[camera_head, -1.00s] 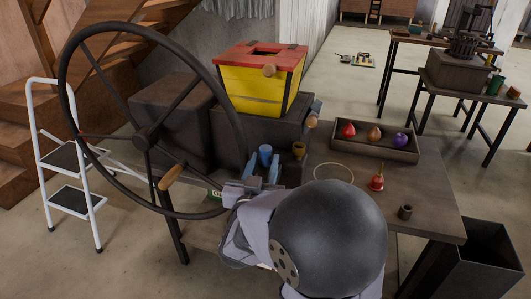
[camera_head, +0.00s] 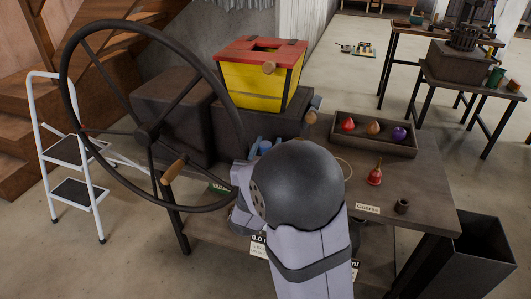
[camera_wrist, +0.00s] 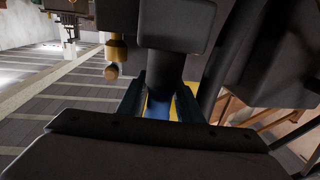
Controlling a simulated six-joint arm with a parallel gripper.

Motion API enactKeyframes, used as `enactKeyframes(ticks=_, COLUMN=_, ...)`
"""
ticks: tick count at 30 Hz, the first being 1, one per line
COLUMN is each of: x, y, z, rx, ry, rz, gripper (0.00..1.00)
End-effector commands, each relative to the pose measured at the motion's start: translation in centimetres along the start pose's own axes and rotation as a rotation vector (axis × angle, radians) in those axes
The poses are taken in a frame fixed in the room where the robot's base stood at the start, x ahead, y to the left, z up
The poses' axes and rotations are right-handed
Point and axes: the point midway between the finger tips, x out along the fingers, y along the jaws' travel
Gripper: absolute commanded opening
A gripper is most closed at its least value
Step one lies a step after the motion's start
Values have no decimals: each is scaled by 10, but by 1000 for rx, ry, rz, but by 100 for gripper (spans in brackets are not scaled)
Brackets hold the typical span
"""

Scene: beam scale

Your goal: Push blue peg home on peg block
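The blue peg (camera_head: 265,147) shows just beyond my dark round wrist, at the front of a dark block (camera_head: 287,124) under the yellow box. My gripper (camera_head: 267,143) has its two blue fingers on either side of the peg. In the wrist view the fingers (camera_wrist: 159,100) stand apart, with blue (camera_wrist: 157,106) and a strip of yellow between them. The gripper looks open. My wrist hides the peg's lower part, and I cannot tell how deep it sits or whether a finger touches it.
A large dark handwheel (camera_head: 150,135) stands close on the left. The yellow box with red rim (camera_head: 255,85) is behind. A tray (camera_head: 378,145) with coloured pear-shaped weights, a red bell-shaped piece (camera_head: 375,174) and a small dark cup (camera_head: 402,206) are on the right.

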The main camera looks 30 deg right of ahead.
Motion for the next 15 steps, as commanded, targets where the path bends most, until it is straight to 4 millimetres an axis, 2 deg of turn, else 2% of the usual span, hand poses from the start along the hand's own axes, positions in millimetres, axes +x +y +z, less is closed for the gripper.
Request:
enactKeyframes(ticks=9, x=6, y=0, z=0, rx=0, ry=0, rz=0, gripper=32)
enactKeyframes(ticks=11, x=6, y=0, z=0, rx=0, ry=0, rz=0, gripper=21)
enactKeyframes(ticks=13, x=5, y=0, z=0, rx=0, ry=0, rz=0, gripper=4)
enactKeyframes(ticks=15, x=5, y=0, z=0, rx=0, ry=0, rz=0, gripper=1)
